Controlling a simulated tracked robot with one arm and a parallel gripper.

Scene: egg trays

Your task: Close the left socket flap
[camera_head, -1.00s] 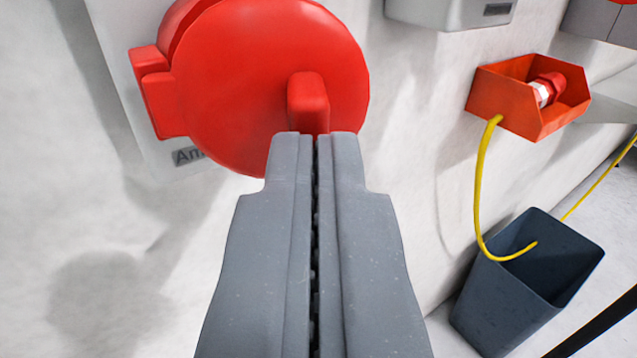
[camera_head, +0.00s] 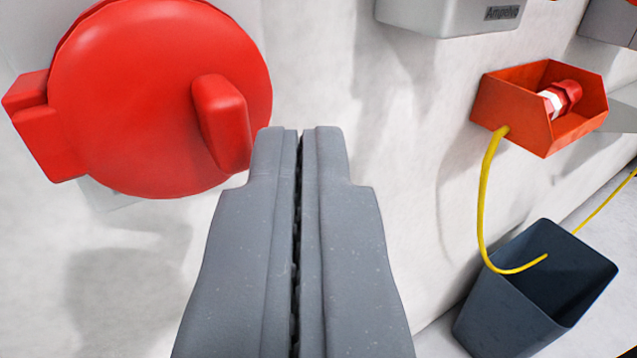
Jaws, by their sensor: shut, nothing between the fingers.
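The red round socket flap (camera_head: 140,95) is at the upper left, on the wall-mounted socket. A red hinge block (camera_head: 45,125) sits on its left side and a raised red tab (camera_head: 222,120) stands out near its right edge. The flap's face is turned towards me and hides the socket behind it. I cannot tell whether it is fully seated. My gripper (camera_head: 299,132) is shut and empty, its tips just right of the flap's right edge, near the tab. I cannot tell whether they touch the flap.
A grey socket box (camera_head: 440,18) is on the wall at the top. An orange holder (camera_head: 520,115) with a red and white plug (camera_head: 560,97) and yellow cable (camera_head: 484,195) is at the right. A dark bin (camera_head: 510,305) stands below. The wall between is bare.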

